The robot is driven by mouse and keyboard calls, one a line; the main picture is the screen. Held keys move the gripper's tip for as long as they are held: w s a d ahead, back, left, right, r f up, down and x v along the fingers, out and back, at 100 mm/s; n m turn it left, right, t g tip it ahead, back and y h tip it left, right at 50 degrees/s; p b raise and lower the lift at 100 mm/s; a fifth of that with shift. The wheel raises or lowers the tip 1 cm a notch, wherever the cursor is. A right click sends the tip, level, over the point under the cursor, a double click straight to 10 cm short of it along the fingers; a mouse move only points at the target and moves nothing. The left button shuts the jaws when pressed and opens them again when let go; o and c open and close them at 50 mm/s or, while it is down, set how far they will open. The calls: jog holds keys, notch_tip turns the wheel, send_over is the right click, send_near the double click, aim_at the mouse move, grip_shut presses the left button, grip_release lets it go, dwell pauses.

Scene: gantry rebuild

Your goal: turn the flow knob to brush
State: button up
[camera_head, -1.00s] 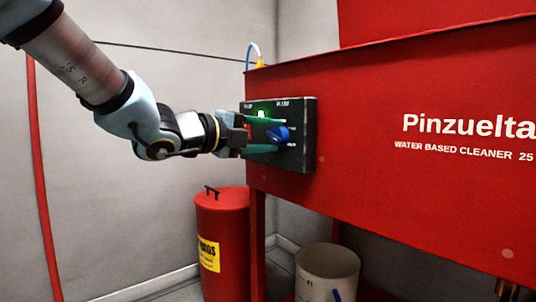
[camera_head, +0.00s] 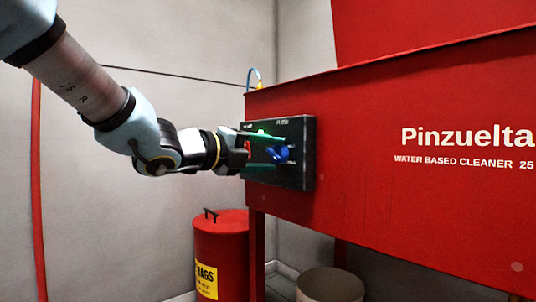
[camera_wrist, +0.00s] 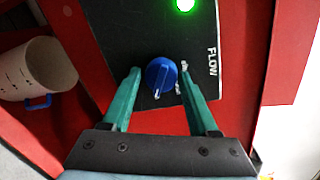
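The blue flow knob (camera_wrist: 161,76) sits on a dark control panel (camera_wrist: 125,38), beside the white word FLOW. Its white pointer line runs toward the lower part of the wrist view. In the head view the knob (camera_head: 278,153) is on the panel (camera_head: 303,140) at the left end of the red washer. My gripper (camera_wrist: 159,77) is open, with one green finger on each side of the knob. A gap shows between each finger and the knob in the wrist view. The setting marks around the knob are too small to read, and the right finger partly covers them.
A green light (camera_wrist: 185,4) glows on the panel near the knob. The red washer (camera_head: 400,190) fills the right side. A red bin (camera_head: 222,245) and a pale bucket (camera_head: 330,284) stand below. Open space lies left of the panel.

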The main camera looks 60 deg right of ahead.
jog(key=o, duration=0.3)
jog(key=shift+r, duration=0.1)
jog(key=p+v, duration=0.3)
jog(key=v, duration=0.7)
jog(key=shift+a, duration=0.4)
jog(key=shift+w, duration=0.2)
